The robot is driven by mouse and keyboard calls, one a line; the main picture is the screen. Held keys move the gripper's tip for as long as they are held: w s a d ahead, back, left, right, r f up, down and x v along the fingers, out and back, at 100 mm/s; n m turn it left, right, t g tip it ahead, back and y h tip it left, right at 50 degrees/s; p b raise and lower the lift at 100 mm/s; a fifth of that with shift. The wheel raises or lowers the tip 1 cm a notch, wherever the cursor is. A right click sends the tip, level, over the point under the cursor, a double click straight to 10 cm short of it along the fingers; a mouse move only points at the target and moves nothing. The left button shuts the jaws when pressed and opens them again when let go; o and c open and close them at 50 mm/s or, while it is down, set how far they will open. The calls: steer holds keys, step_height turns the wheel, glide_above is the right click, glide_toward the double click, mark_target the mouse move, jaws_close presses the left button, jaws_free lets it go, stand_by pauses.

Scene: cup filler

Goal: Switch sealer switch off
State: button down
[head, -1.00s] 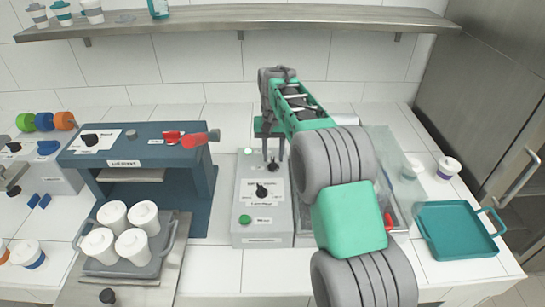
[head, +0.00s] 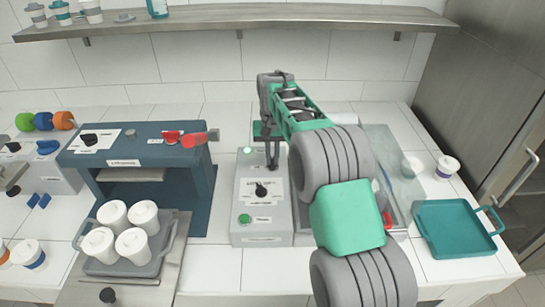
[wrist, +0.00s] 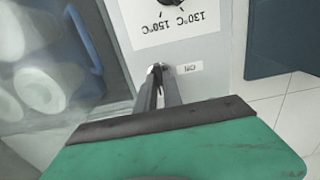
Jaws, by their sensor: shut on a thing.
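The sealer (head: 250,232) is a grey box with a black dial on top. My gripper (head: 272,167) reaches down onto the rear of its top face, behind the dial. In the wrist view, the two thin fingers of my gripper (wrist: 160,70) are nearly together around the small sealer switch (wrist: 163,67), next to a small white label reading Off (wrist: 188,67). The fingertips hide most of the switch, so I cannot tell its position. The black dial (head: 260,190) has a temperature label, which shows in the wrist view (wrist: 160,24).
A green button (head: 245,218) is at the sealer's front left. A blue machine (head: 80,158) stands left, with a tray (head: 150,272) of white cups before it. My arm passes over the counter to the right. A teal tray (head: 455,248) lies far right.

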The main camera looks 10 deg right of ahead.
steer(key=shift+n, duration=0.3)
steer(key=n+p, duration=0.1)
steer(key=n, duration=0.3)
steer(key=shift+r, duration=0.1)
steer(key=n, duration=0.4)
steer(key=shift+n, duration=0.3)
steer(key=n, duration=0.4)
steer(key=shift+n+p, duration=0.3)
steer(key=shift+p, duration=0.05)
steer(key=shift+n, duration=2)
steer(key=c, duration=1.5)
jaws_free()
